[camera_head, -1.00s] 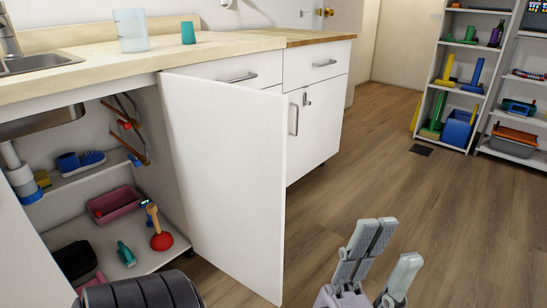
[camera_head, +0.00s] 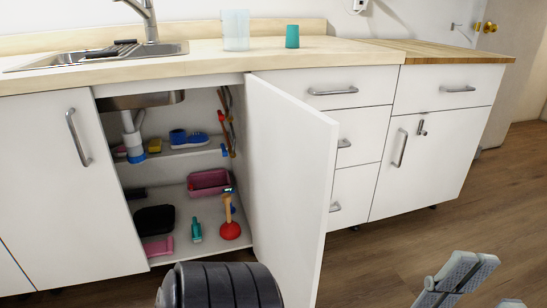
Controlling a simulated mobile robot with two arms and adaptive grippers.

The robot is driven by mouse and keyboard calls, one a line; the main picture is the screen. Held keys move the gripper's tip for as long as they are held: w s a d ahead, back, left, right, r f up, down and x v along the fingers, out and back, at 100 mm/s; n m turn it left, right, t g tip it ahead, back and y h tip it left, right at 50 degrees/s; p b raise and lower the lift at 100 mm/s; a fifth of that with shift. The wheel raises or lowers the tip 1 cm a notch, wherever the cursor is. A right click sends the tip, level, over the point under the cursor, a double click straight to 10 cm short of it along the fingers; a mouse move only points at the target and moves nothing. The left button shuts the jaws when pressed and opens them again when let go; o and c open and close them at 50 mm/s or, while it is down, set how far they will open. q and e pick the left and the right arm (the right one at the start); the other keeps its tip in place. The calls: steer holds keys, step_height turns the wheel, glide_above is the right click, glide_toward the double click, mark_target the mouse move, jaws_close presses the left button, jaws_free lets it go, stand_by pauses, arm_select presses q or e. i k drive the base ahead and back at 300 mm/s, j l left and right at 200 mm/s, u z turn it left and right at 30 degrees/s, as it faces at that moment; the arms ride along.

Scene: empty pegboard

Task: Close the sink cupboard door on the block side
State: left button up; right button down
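The sink cupboard's right-hand door (camera_head: 287,180), on the wooden-block side, is a white panel standing open. It swings out toward me from its hinge edge beside the drawers. The cupboard's left-hand door (camera_head: 65,190) is shut and has a vertical bar handle (camera_head: 78,138). The open door's handle is not visible. My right gripper (camera_head: 497,282) is at the lower right, open and empty, to the right of the open door and apart from it. Its lower part is cut off by the frame. My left gripper is not in view.
Inside the cupboard are a pink bin (camera_head: 209,182), a red plunger (camera_head: 230,230), a black container (camera_head: 154,219) and a teal bottle (camera_head: 196,231). A clear container (camera_head: 235,30) and teal cup (camera_head: 292,36) stand on the counter. Floor at right (camera_head: 400,250) is clear.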

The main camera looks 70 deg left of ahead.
mark_target(292, 146)
steer(key=i+u, duration=0.15)
steer(key=u, duration=0.35)
steer(key=i+u, duration=0.2)
steer(key=u, duration=0.25)
steer(key=i+l+u, duration=0.15)
steer(key=u, duration=0.35)
steer(key=i+l+u, duration=0.1)
steer(key=u, duration=0.4)
steer(key=i+l+u, duration=0.15)
steer(key=u, duration=0.25)
steer(key=i+l+u, duration=0.2)
steer(key=u, duration=0.15)
steer(key=i+l+u, duration=0.15)
steer(key=l+u, duration=0.25)
steer(key=i+l+u, duration=0.1)
steer(key=u, duration=0.25)
